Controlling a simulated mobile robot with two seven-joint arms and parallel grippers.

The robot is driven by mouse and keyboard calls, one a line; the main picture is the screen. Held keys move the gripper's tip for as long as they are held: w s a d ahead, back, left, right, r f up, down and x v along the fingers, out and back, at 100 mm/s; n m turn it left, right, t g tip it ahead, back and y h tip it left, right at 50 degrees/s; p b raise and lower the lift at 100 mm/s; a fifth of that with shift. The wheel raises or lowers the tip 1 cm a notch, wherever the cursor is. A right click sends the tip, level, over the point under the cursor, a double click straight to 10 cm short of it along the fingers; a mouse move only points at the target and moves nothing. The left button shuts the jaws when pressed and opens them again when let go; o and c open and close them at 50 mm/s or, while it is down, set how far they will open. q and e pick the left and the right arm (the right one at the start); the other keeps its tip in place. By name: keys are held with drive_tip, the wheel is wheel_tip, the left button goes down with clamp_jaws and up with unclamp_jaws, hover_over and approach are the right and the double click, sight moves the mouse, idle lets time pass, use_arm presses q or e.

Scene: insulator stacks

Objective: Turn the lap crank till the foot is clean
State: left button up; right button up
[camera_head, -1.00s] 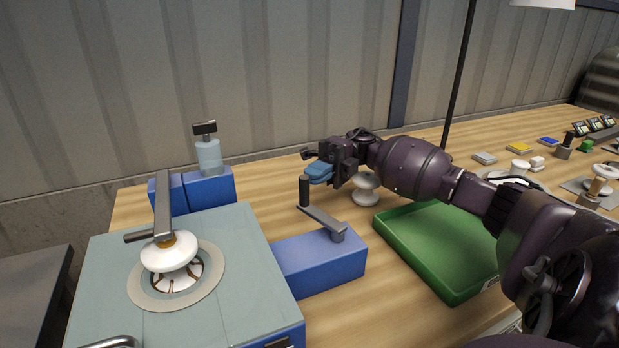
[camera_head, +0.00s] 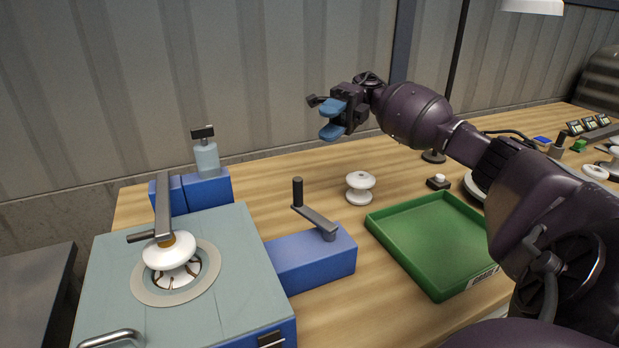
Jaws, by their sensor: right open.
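The lap crank (camera_head: 315,219) is a grey arm with a dark upright handle (camera_head: 297,193) on a blue housing (camera_head: 312,262). The housing joins a pale green-topped machine (camera_head: 110,270). A white insulator (camera_head: 169,252) sits in a round ring opening in the machine top, under a grey arm (camera_head: 163,205). Its foot is hidden down in the opening. My right gripper (camera_head: 328,118) is open and empty, with blue finger pads, raised above and beyond the crank handle and touching nothing. My left gripper is not in view.
A white insulator (camera_head: 360,188) stands on the table right of the crank. A green tray (camera_head: 438,240) lies empty nearby. A bottle with a dark cap (camera_head: 206,155) stands on blue blocks behind the machine. Small items lie at the far right.

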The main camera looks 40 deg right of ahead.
wheel_tip(320, 180, up, 4)
drive_tip(key=s+a+h+p, duration=0.1)
drive_tip(key=a+h, duration=0.1)
drive_tip(key=a, duration=0.1)
drive_tip(key=m+t+h+p, duration=0.25)
drive_tip(key=m+h, duration=0.65)
drive_tip(key=m, duration=0.6)
approach(299, 178)
drive_tip(key=a+f, duration=0.1)
drive_tip(key=a, duration=0.1)
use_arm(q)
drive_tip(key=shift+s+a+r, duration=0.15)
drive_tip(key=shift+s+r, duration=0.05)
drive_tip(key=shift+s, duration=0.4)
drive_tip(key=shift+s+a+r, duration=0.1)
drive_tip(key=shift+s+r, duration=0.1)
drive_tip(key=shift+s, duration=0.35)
use_arm(e)
drive_tip(key=a+f+m, duration=0.1)
drive_tip(key=f, duration=0.2)
drive_tip(key=a+f+m, duration=0.1)
drive_tip(key=f+m, duration=0.1)
drive_tip(key=f, duration=0.2)
drive_tip(key=a+f+m, duration=0.1)
drive_tip(key=f, duration=0.2)
drive_tip(key=shift+s+a+f+m, duration=0.15)
drive_tip(key=shift+s+f+m, duration=0.15)
drive_tip(key=shift+m, duration=0.1)
drive_tip(key=shift+c, duration=0.3)
